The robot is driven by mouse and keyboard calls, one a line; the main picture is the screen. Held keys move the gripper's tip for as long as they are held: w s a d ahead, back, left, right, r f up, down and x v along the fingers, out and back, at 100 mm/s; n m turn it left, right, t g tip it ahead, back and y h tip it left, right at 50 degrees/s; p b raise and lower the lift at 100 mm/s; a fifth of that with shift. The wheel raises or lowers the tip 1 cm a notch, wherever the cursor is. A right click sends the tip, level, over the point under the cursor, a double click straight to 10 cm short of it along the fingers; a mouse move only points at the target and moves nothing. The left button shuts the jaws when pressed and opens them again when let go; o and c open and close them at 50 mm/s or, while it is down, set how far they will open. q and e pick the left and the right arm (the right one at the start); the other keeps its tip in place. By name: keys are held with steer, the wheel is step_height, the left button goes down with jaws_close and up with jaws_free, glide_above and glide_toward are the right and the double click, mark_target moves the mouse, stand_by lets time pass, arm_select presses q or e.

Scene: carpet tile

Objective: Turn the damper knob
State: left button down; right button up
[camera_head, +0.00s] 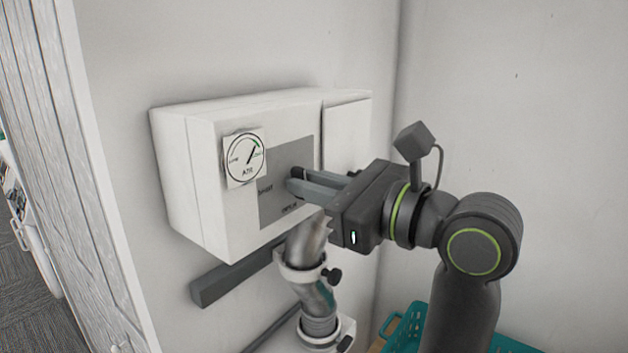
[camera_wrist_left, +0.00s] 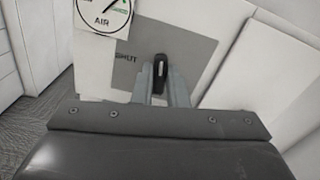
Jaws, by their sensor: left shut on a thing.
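The damper knob (camera_head: 297,172) is a small dark knob on a grey panel (camera_head: 272,205) on the front of a white wall box (camera_head: 222,212). My left gripper (camera_head: 300,184) reaches in from the right and is shut on the knob. In the left wrist view the black knob (camera_wrist_left: 160,70), with a pale mark on it, stands between the two grey fingers (camera_wrist_left: 161,88). The word SHUT is partly visible on the panel left of the knob. A round AIR gauge (camera_head: 245,157) sits left of the panel, its needle pointing up and right, toward the green part. My right gripper is not seen.
A grey pipe (camera_head: 305,250) with a clamp and a black clamp knob (camera_head: 332,275) runs below the box. A dark bar (camera_head: 235,277) is on the wall under it. A teal crate (camera_head: 407,330) stands low at the right. A pale wooden panel (camera_head: 75,160) edges the left.

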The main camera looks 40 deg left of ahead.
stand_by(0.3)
arm_select(q)
steer(key=c, duration=1.4)
jaws_free()
steer(key=shift+c, duration=0.2)
steer(key=shift+d, duration=0.1)
steer(key=w+d+b, duration=0.2)
steer(key=d+b, duration=1.2)
steer(key=d, duration=0.3)
steer(key=shift+d, duration=0.1)
